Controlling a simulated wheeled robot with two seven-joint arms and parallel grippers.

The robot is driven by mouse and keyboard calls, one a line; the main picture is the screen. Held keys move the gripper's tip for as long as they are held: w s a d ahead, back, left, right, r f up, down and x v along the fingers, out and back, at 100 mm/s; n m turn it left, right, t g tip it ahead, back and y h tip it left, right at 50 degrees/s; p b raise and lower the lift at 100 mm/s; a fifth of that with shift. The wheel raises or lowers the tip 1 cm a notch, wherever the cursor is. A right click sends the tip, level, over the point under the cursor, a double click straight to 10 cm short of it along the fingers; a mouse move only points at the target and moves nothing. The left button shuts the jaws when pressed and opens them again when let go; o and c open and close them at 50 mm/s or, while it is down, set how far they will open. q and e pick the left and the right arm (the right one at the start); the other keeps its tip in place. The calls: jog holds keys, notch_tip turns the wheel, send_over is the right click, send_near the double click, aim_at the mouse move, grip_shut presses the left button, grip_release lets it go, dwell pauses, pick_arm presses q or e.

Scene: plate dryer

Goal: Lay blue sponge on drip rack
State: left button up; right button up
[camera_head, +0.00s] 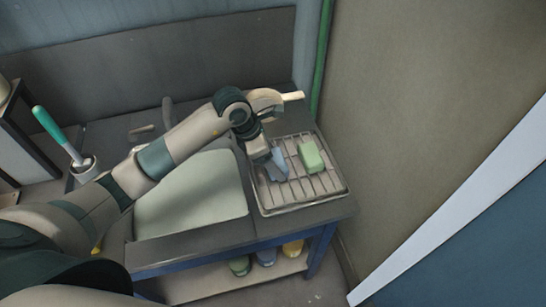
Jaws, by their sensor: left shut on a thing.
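The drip rack (331,188) is a pale wire grid in a tray at the right end of the counter. My left gripper (273,163) reaches over the rack's left part, pointing down. It is shut on the blue sponge (280,163), a small light-blue piece that is partly hidden by the gripper. The sponge is over the rack's left half; I cannot tell whether it touches the bars. A green sponge (312,155) lies on the rack to the right of the blue one, with a small gap between. My right gripper is not in view.
A light sink basin (190,205) lies left of the rack, under my left arm. Several bottles (265,257) stand on a lower shelf. A wall (420,100) rises close to the rack's right.

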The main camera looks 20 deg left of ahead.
pick_arm(q)
jog(key=shift+f, duration=0.4)
jog(key=o, duration=1.1)
jog(key=shift+f, duration=0.1)
jog(key=shift+c, duration=0.2)
jog(key=shift+a+r, duration=0.2)
jog(key=shift+r, duration=0.45)
jog(key=b+v, duration=0.3)
jog(key=v, duration=0.8)
